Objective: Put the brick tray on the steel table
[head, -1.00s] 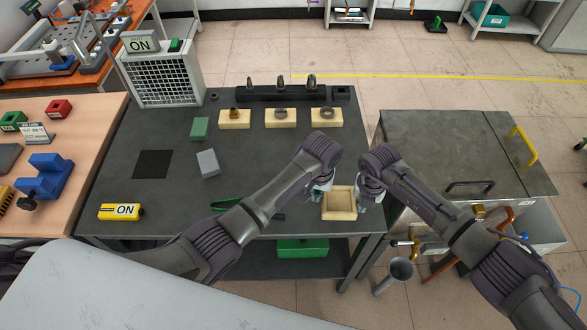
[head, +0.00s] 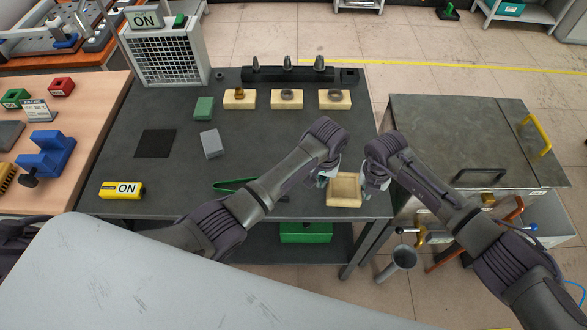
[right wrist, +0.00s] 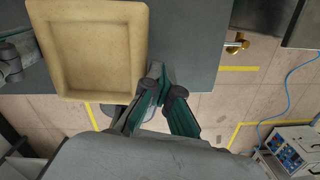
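The brick tray (head: 345,190) is a shallow, pale yellow, square tray with raised walls. It shows in the head view at the front right corner of the dark-grey table (head: 270,150). It also fills the upper left of the right wrist view (right wrist: 92,45) and looks empty. My left gripper (head: 322,181) is at its left side, with the fingers too small to read. My right gripper (head: 371,188) is at its right side. In the right wrist view its fingertips (right wrist: 161,72) are together right beside the tray's wall, with no rim visible between them. I cannot tell whether the tray touches the table.
A metal-topped cabinet (head: 430,130) with a yellow handle stands to the right across a gap. A grey funnel-like cup (head: 402,257) is below its front. Pale blocks (head: 286,99) with rings stand at the table's back. Green tongs (head: 232,184) lie left of my left forearm.

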